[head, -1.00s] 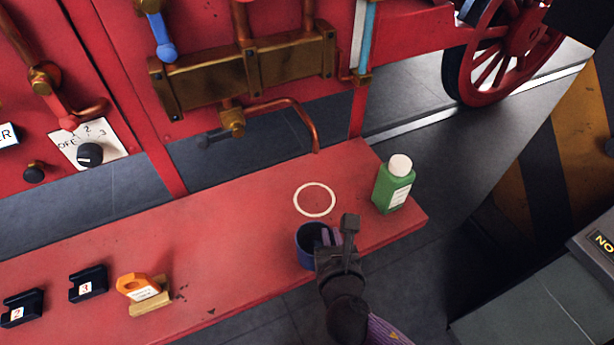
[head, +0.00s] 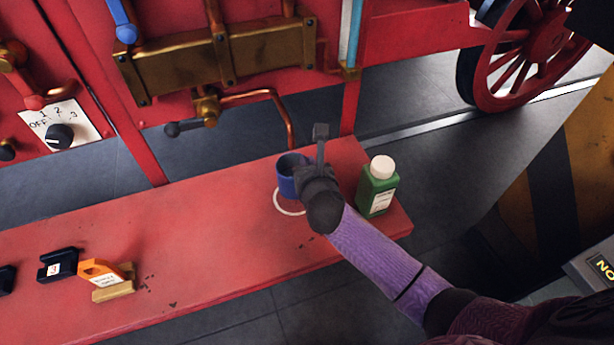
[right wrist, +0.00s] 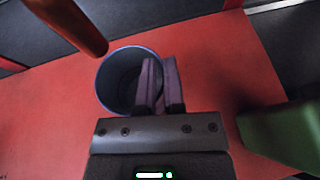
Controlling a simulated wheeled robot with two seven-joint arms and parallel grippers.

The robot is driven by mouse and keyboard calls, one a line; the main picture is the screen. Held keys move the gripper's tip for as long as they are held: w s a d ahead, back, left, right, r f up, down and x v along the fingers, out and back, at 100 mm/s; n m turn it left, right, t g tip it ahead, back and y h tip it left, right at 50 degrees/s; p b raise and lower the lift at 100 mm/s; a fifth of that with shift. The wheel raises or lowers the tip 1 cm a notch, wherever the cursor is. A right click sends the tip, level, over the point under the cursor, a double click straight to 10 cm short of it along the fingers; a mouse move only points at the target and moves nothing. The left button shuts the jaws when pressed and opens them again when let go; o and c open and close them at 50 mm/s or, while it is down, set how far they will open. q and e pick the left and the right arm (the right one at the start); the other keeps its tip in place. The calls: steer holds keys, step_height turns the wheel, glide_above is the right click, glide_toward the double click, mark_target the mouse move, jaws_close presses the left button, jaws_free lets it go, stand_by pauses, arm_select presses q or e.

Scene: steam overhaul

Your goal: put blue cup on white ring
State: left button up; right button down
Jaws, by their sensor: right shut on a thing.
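The blue cup (head: 287,178) is upright in my right gripper (head: 308,177). In the right wrist view the cup (right wrist: 104,82) shows its open mouth, with the right gripper (right wrist: 160,84) shut on its wall, one finger inside and one outside. The white ring (head: 281,208) is on the red bench; its near left arc shows, the rest hidden by cup and gripper. In the head view the cup overlaps the far part of the ring; I cannot tell whether it touches the bench. My left gripper is not in view.
A green bottle with a white cap (head: 378,190) stands just right of my right gripper. A copper pipe (head: 289,125) comes down behind the cup. An orange piece (head: 100,270) and dark holders (head: 58,265) are at the left. The red bench (head: 200,235) between is clear.

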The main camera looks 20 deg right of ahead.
step_height(320, 180, down, 4)
steer(key=shift+r+b, duration=0.15)
steer(key=shift+b, duration=0.95)
steer(key=shift+r, duration=0.15)
steer(key=c, duration=1.2)
jaws_free()
steer(key=o, duration=0.5)
steer(key=shift+s+r+p, duration=0.1)
steer(key=shift+p, duration=0.2)
steer(key=p+v, duration=0.4)
steer(key=v, duration=0.7)
steer(key=shift+s+r, duration=0.1)
steer(key=shift+s, duration=0.25)
